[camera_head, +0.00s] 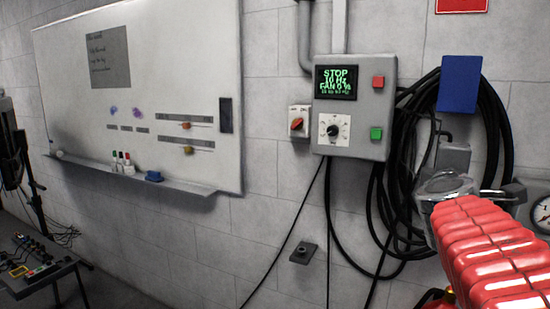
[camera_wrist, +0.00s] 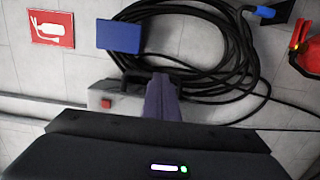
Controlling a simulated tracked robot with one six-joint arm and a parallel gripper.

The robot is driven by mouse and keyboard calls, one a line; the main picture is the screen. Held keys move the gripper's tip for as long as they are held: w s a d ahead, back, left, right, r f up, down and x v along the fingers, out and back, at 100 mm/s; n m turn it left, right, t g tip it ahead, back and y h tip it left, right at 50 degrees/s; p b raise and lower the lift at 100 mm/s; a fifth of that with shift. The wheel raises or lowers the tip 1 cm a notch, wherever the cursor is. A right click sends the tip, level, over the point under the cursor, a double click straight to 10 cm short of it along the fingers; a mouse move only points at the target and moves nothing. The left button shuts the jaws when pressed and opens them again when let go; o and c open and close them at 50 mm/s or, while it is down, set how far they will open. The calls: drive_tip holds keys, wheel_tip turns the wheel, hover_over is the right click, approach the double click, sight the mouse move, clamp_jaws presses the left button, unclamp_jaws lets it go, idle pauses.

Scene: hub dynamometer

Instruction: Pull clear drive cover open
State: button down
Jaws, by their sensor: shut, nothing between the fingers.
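A grey drive box (camera_head: 385,133) hangs on the wall in the head view, with a lit green display (camera_head: 336,81), a dial, a red button and a green button. I cannot make out a clear cover on it. My gripper (camera_wrist: 161,80) is shut and empty in the wrist view, its fingers together and pointing at the wall. Part of the grey box with its red button (camera_wrist: 105,103) shows just left of the fingers; the rest is hidden behind my gripper. In the head view my red-sleeved arm reaches in at right, and the fingertips are not clear there.
Black cable coils (camera_head: 497,120) hang right of the box, with a blue panel (camera_head: 459,83) above. A red-handled switch (camera_head: 297,122) is left of the box. A whiteboard (camera_head: 170,80) with a tray fills the left wall. A gauge (camera_head: 541,213) is at far right.

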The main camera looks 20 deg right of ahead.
drive_tip(key=v, duration=1.3)
drive_tip(key=shift+s+a, duration=0.25)
drive_tip(key=shift+s, duration=0.05)
idle(0.5)
drive_tip(key=s+a+f+m+g+y, duration=0.1)
drive_tip(key=a+f+m+g+y, duration=0.2)
drive_tip(key=f, duration=0.6)
drive_tip(key=s+a+f+m+g+y, duration=0.1)
drive_tip(key=f+m+y, duration=0.1)
drive_tip(key=f+m, duration=0.5)
drive_tip(key=a+f+g+y, duration=0.1)
drive_tip(key=a+f+y, duration=0.3)
drive_tip(key=a+f, duration=0.3)
drive_tip(key=a+f+n+g+y, duration=0.1)
drive_tip(key=a+f+y, duration=0.3)
drive_tip(key=a+f, duration=0.4)
drive_tip(key=shift+s+a+f, duration=0.25)
drive_tip(key=shift+a+f, duration=0.05)
drive_tip(key=shift+a, duration=2.3)
